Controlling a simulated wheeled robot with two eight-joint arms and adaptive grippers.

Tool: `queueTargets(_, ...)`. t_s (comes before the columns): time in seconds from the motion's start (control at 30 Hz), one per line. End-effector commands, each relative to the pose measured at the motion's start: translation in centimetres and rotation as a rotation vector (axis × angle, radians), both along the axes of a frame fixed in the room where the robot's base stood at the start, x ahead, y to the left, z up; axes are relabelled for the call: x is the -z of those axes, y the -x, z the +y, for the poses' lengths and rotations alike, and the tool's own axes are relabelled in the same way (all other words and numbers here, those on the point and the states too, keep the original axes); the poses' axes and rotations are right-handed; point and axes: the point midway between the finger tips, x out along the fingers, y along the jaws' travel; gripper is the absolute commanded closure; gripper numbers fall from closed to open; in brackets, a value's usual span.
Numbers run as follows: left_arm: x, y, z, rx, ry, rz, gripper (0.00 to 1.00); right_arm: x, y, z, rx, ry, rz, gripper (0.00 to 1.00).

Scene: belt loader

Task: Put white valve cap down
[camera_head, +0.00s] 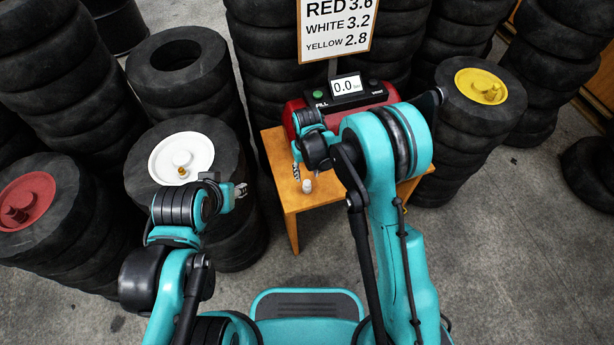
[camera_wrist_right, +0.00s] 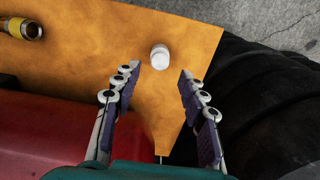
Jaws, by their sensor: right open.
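The white valve cap (camera_head: 307,186) stands on the wooden table, near its front edge. In the right wrist view the cap (camera_wrist_right: 160,55) sits just beyond my open fingertips, roughly centred between them and apart from both. My right gripper (camera_head: 297,161) is open and empty above the table; its fingers (camera_wrist_right: 160,76) show clearly in the wrist view. The white-rimmed wheel (camera_head: 205,149) lies on a tyre stack at left, with a brass valve stem (camera_head: 182,160) bare on top. My left gripper (camera_head: 240,191) is beside that wheel's right edge; its jaw gap is too small to judge.
A red compressor (camera_head: 290,112) with a display reading 0.0 stands on the table (camera_head: 290,203). A brass fitting (camera_wrist_right: 24,28) lies on the table. A red-rimmed wheel (camera_head: 25,200) is at left, a yellow-rimmed one (camera_head: 480,86) at right. A sign (camera_head: 337,28) stands behind.

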Motion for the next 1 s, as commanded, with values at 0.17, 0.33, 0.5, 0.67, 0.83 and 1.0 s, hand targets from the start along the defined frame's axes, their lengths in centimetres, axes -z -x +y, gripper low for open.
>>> queueTargets(0.17, -1.7, 0.0, 0.0, 0.000, 0.000, 0.000, 0.60, -4.1, 0.0, 0.0, 0.000, 0.000, 0.000, 0.57)
queueTargets(0.33, -2.3, 0.0, 0.0, 0.000, 0.000, 0.000, 0.60, -5.9, 0.0, 0.0, 0.000, 0.000, 0.000, 0.57)
queueTargets(0.5, -2.4, 0.0, 0.0, 0.000, 0.000, 0.000, 0.60, -6.3, 0.0, 0.0, 0.000, 0.000, 0.000, 0.57)
queueTargets(0.67, -2.3, 0.0, 0.0, 0.000, 0.000, 0.000, 0.60, -7.9, 0.2, -0.8, 0.012, -0.006, -0.019, 0.57)
queueTargets(0.83, -2.3, 0.0, 0.0, 0.000, 0.000, 0.000, 0.60, -13.6, 1.7, -4.0, 0.059, -0.032, -0.103, 0.57)
queueTargets(1.0, -2.3, 0.0, 0.0, 0.000, 0.000, 0.000, 0.60, -19.6, 4.9, -8.1, 0.119, -0.060, -0.219, 0.57)
